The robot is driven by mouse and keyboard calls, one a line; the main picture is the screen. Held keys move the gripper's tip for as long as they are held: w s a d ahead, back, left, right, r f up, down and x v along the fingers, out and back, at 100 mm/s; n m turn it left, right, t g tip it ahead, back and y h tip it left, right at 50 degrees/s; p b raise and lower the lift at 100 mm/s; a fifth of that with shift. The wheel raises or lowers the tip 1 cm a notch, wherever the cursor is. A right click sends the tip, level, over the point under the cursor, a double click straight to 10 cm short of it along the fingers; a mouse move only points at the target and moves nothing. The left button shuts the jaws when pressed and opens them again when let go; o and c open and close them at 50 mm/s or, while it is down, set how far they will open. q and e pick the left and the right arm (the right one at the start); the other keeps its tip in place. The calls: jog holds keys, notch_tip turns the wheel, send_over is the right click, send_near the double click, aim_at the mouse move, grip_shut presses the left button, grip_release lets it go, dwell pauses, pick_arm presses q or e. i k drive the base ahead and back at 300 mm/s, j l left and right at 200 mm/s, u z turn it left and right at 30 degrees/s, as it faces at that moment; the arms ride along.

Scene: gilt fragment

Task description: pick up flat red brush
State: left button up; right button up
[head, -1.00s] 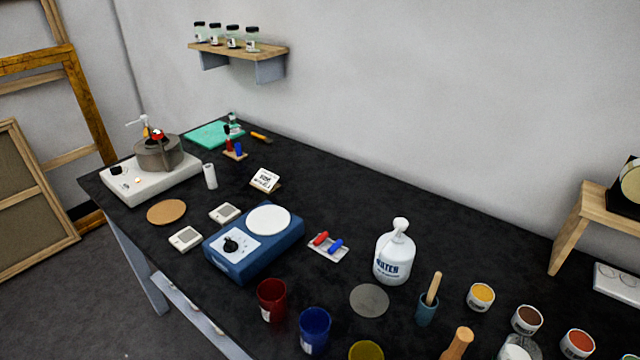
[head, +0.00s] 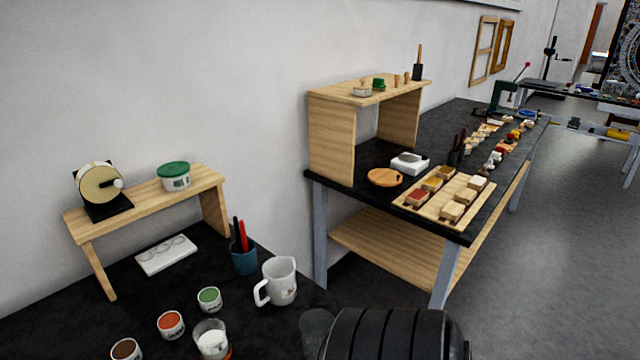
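A red upright item (head: 243,236), which looks like the red brush, stands in a blue cup (head: 244,261) on the near dark table. A dark handle (head: 236,229) stands beside it in the same cup. The lower end of the red item is hidden inside the cup, so I cannot tell if it is flat. Neither gripper is in view; a black ribbed part of my own arm shows at the bottom.
A white jug (head: 279,281) stands right of the cup. Paint pots (head: 171,324), a glass (head: 211,340) and a white slab (head: 167,254) are nearby. A wooden riser (head: 145,205) stands behind. A second worktable (head: 330,180) lies beyond a gap at right.

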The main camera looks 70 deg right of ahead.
aim_at(243, 233)
jog(key=z, duration=1.75)
